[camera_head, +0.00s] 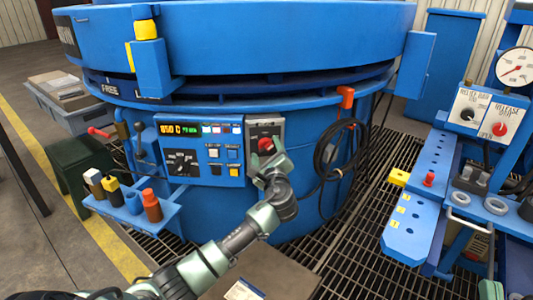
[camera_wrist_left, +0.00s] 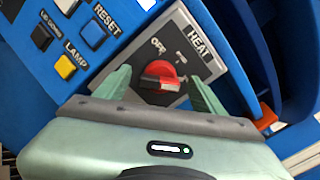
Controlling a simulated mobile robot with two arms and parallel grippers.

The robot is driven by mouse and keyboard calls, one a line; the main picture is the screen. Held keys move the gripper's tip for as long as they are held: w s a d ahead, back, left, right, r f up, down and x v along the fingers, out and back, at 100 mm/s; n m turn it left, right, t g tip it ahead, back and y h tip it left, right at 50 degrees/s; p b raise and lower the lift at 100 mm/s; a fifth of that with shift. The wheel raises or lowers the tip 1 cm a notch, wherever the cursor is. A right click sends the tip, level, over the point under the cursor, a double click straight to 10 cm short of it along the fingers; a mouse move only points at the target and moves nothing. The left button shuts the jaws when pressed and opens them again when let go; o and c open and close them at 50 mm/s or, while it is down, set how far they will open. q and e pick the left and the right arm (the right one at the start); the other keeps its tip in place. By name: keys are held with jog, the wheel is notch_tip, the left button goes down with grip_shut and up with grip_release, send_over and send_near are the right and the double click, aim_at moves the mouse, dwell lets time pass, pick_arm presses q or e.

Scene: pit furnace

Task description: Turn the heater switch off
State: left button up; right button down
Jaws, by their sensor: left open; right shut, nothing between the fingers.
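The heater switch is a red rotary knob (camera_wrist_left: 160,76) on a grey plate marked HEAT, with an OFF mark above left of it in the left wrist view. In the head view the red knob (camera_head: 265,144) shows at the right end of the blue control panel, partly covered by my gripper. My left gripper (camera_wrist_left: 162,88) is open, with one green finger on each side of the knob. I cannot tell whether the fingers touch it. A pale green part that looks like my right gripper (camera_head: 490,290) just shows at the bottom right, far from the switch.
The blue control panel (camera_head: 207,170) has a lit display and several buttons; the yellow LAMP button (camera_wrist_left: 65,67) is close to my left gripper. A black cable coil (camera_head: 325,160) hangs right of the switch. A blue shelf (camera_head: 175,192) with tools juts out at the left.

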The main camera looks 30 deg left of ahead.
pick_arm(q)
jog(key=c, duration=1.4)
jog(key=shift+o, duration=0.2)
